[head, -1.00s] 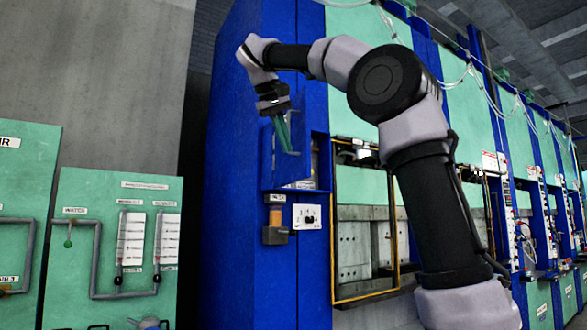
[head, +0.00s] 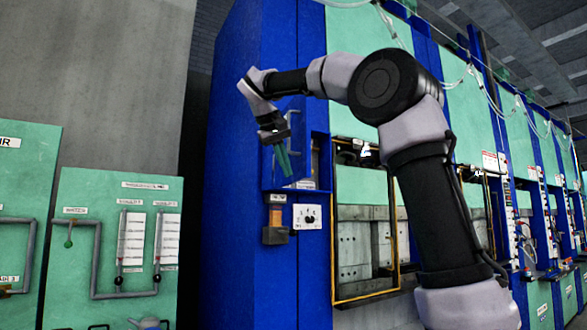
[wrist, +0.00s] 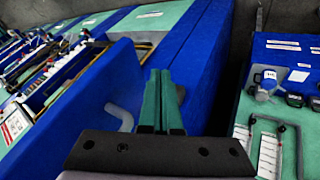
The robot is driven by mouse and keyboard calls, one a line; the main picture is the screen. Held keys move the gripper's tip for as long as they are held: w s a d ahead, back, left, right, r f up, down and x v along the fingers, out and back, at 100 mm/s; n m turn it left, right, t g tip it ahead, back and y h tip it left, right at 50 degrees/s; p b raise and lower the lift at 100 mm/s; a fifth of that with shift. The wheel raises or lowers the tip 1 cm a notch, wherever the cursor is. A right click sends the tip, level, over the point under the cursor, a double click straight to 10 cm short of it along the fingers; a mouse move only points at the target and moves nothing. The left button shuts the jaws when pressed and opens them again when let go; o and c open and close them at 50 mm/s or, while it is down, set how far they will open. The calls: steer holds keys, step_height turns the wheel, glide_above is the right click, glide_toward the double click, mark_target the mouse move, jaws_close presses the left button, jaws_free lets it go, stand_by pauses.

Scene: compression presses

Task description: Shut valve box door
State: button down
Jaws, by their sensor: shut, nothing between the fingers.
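The blue valve box (head: 322,160) is on the front of the blue press frame. Its blue door (head: 267,172) stands open, swung out to the left side of the box. In the wrist view the door (wrist: 100,88) is a large blue panel with a bent light-grey handle (wrist: 122,116). My gripper (head: 287,172) has green fingers, pressed together and empty, pointing down in front of the door and box. In the wrist view the fingers (wrist: 160,78) lie just right of the handle. I cannot tell whether they touch the door.
Below the box are an orange-and-grey fitting (head: 275,224) and a white switch plate (head: 307,217). A yellow-edged press opening (head: 335,245) is to the right. Green panels with pipes (head: 110,245) stand at the left. A dark gap separates them from the press.

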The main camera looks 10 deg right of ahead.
steer(key=shift+w+d, duration=0.15)
steer(key=shift+d, duration=1)
steer(key=shift+d, duration=0.1)
